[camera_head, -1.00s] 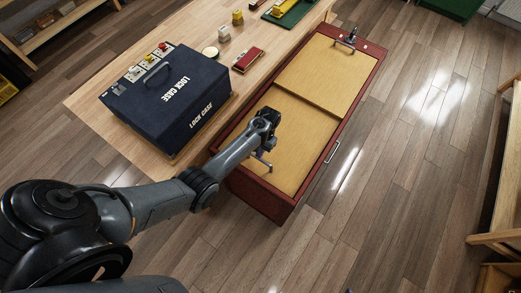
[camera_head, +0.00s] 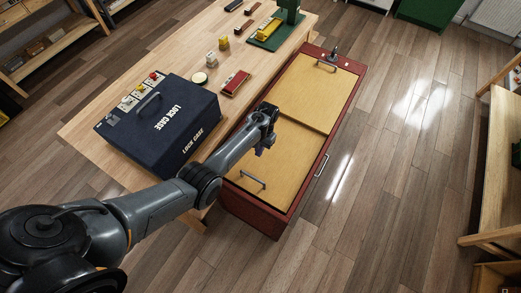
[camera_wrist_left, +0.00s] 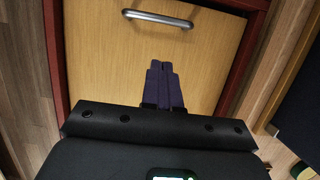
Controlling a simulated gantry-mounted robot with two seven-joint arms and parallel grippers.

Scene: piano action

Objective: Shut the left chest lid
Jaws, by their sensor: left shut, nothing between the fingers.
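The red chest (camera_head: 253,217) stands on the floor along the table's right side, with two tan lid panels in its top. The nearer, left lid (camera_head: 283,160) looks flat within the red rim; a grey bar handle (camera_head: 252,180) is near its front end. The lid and its handle (camera_wrist_left: 157,19) also show in the left wrist view. My left gripper (camera_head: 262,150) is above this lid, farther up the chest than the handle and apart from it. Its fingers (camera_wrist_left: 165,85) are together and empty. The far lid (camera_head: 308,92) also looks flat. My right gripper is not in view.
The dark lock case (camera_head: 165,125) sits on the wooden table (camera_head: 85,130), left of my forearm. A red box (camera_head: 236,82) and several small objects lie farther back. A side handle (camera_head: 321,165) is on the chest's right wall.

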